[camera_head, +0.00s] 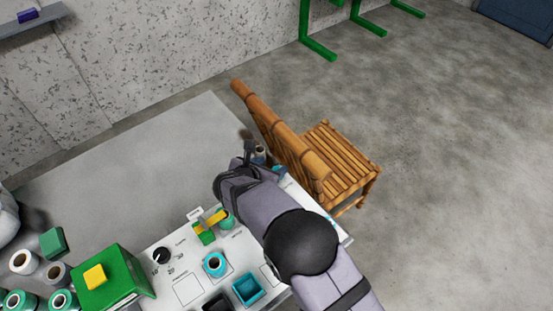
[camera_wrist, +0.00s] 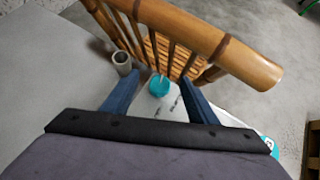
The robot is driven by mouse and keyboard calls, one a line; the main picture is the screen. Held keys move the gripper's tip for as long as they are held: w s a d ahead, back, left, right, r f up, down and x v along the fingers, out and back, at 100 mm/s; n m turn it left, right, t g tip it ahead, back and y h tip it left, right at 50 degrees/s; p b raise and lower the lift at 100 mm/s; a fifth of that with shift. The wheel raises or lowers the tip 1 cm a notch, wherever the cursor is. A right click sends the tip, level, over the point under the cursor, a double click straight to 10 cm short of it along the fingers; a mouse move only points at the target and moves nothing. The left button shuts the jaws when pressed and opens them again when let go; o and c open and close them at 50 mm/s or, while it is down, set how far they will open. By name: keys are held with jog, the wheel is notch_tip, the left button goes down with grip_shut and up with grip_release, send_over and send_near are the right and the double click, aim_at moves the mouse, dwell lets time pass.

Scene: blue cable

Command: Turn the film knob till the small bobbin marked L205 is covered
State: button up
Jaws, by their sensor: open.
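My gripper (camera_head: 249,158) is over the far right end of the white panel (camera_head: 237,248). In the wrist view its two fingers (camera_wrist: 160,80) stand apart, with nothing gripped. A teal round piece (camera_wrist: 159,86) shows between them, beyond the tips. A grey-brown spool (camera_wrist: 121,63) stands just left of the left finger; a spool also shows by the gripper in the head view (camera_head: 260,151). A black round knob (camera_head: 161,255) with marks around it sits on the panel's left part. The print is too small to read, so I cannot tell which bobbin is L205.
A bamboo chair (camera_head: 338,165) stands close against the panel's far end, its back rail (camera_wrist: 215,40) crossing the wrist view. On the panel are a teal ring (camera_head: 215,264), a teal square tray (camera_head: 248,289) and a yellow-green piece (camera_head: 206,227). A green box (camera_head: 112,277) and several spools lie left.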

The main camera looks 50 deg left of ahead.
jog(key=shift+s+d+f+n+g+y+p, duration=0.15)
jog(key=shift+s+d+f+n+g+p, duration=0.15)
jog(key=shift+s+d+n+p, duration=0.15)
jog(key=shift+s+d+f+n+g+y+p, duration=0.15)
jog(key=shift+s+d+f+n+g+p, duration=0.15)
jog(key=shift+d, duration=0.25)
jog(key=shift+p+x, duration=0.8)
jog(key=shift+x, duration=2.85)
jog(key=shift+r, duration=0.1)
jog(key=c, duration=1.1)
jog(key=shift+o, duration=0.2)
jog(key=shift+b, duration=0.3)
